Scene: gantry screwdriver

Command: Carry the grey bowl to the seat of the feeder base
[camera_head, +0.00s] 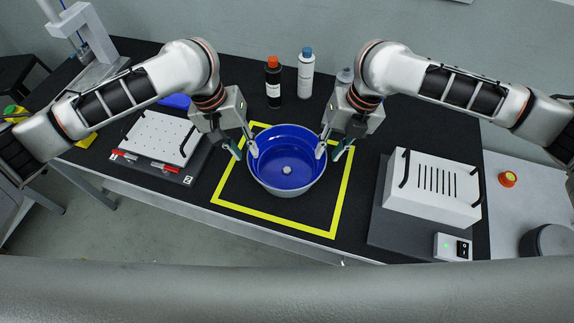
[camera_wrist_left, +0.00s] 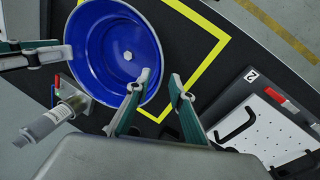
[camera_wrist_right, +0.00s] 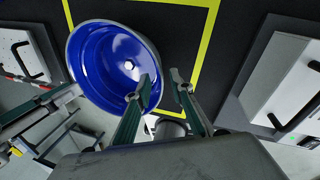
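The grey bowl (camera_head: 287,187), with a glossy blue inside and a small pale hub, stands upright in a yellow square outline on the black bench top. My left gripper (camera_head: 244,150) is at its left rim, and my right gripper (camera_head: 330,151) at its right rim. Both are open; each appears to have one finger over the inside and one outside the rim. The bowl also shows in the left wrist view (camera_wrist_left: 108,50) and the right wrist view (camera_wrist_right: 105,60). I cannot tell surely which thing is the feeder base; a dark round drum (camera_head: 548,241) is partly visible at far right.
A white slotted box (camera_head: 435,185) on a dark plate and a switch box (camera_head: 453,247) stand right. A white perforated panel (camera_head: 160,137) lies left. Two bottles (camera_head: 273,84) (camera_head: 305,75) stand behind the bowl.

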